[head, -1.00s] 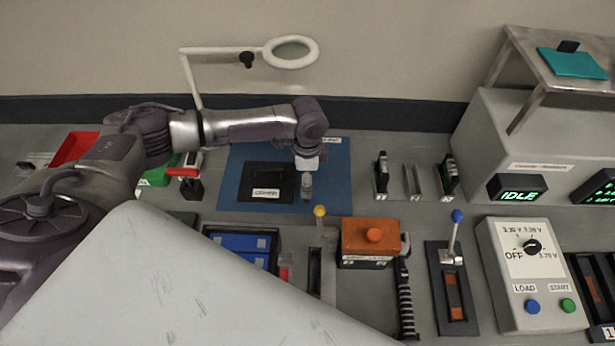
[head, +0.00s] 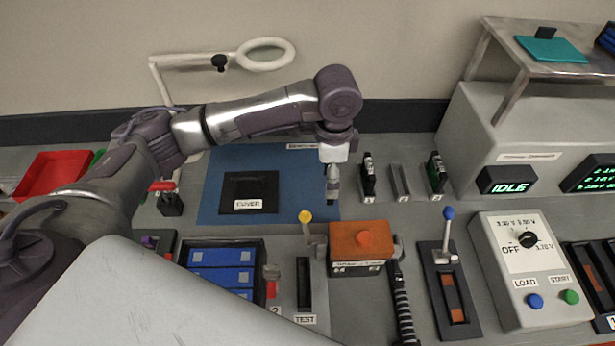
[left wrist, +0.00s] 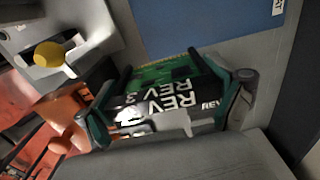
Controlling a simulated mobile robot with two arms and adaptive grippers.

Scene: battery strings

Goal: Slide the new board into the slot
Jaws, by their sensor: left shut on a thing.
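My left gripper (head: 333,185) points down at the right edge of the blue mat, left of the slot row. In the left wrist view its fingers (left wrist: 168,108) are shut on a green board (left wrist: 158,76) with a black part marked REV 3. In the head view the board is mostly hidden by the gripper. An empty-looking grey slot (head: 400,182) stands between two dark upright units, the left one (head: 368,177) and the right one (head: 435,173), which shows some green. The held board is apart from the slot. My right gripper is not in view.
The blue mat (head: 218,184) carries a black COVER tray (head: 249,186). In front stand a yellow-knobbed lever (head: 305,216), an orange box (head: 358,240) and a blue-knobbed lever (head: 448,214). A grey meter box (head: 515,290) is at right. A magnifier (head: 264,53) stands behind.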

